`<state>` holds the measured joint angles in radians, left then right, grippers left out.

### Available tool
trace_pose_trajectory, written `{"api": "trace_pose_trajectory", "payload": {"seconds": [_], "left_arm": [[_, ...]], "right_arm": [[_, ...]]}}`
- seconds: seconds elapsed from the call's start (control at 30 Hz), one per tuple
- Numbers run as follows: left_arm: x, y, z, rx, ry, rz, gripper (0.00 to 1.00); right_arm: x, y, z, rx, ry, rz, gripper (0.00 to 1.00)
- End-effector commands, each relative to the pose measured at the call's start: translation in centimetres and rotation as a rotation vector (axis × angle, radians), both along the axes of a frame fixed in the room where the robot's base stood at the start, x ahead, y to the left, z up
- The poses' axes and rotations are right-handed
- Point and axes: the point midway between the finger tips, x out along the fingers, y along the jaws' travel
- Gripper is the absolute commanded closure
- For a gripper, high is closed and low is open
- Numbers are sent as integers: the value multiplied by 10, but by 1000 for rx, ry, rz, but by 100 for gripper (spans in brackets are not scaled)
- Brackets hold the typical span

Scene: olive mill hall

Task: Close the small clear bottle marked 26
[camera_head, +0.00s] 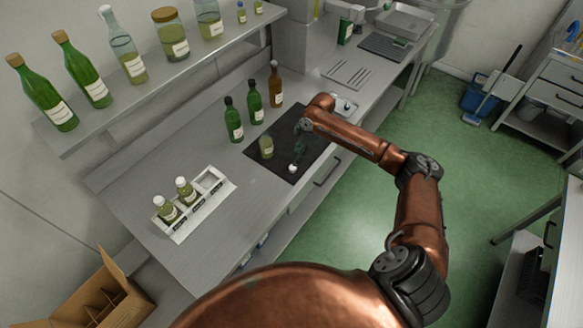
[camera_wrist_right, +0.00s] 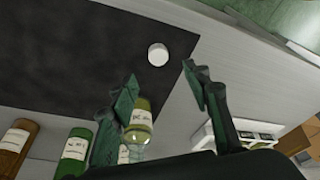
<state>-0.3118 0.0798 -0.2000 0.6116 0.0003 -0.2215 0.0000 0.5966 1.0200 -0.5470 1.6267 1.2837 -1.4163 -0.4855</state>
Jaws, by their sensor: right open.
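A small clear bottle (camera_head: 266,147) with greenish contents and a pale label stands on the dark mat (camera_head: 282,132); no cap shows on it. It also shows in the right wrist view (camera_wrist_right: 138,122), partly behind a finger; its number is too small to read. A white cap (camera_head: 292,168) lies apart on the mat near its front edge, and in the right wrist view the cap (camera_wrist_right: 157,54) lies beyond the fingertips. My right gripper (camera_head: 299,150) is open and empty above the mat, close to the cap. My left gripper is not in view.
Green bottles (camera_head: 234,121) and a brown bottle (camera_head: 275,84) stand behind the mat. A white rack (camera_head: 213,201) with two white-capped bottles is at the left. A shelf (camera_head: 130,98) of bottles hangs above. The counter between rack and mat is clear.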

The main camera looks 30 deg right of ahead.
Motion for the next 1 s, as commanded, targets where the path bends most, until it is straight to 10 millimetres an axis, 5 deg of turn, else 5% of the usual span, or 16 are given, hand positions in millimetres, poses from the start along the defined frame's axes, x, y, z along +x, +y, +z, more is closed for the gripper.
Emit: {"api": "trace_pose_trajectory", "payload": {"seconds": [0.17,0.5,1.0], "left_arm": [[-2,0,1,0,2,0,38],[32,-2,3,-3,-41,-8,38],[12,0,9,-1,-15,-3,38]], "right_arm": [[1,3,-17,2,3,-3,56],[4,6,-25,0,0,0,56],[11,15,-75,-1,1,2,56]]}}
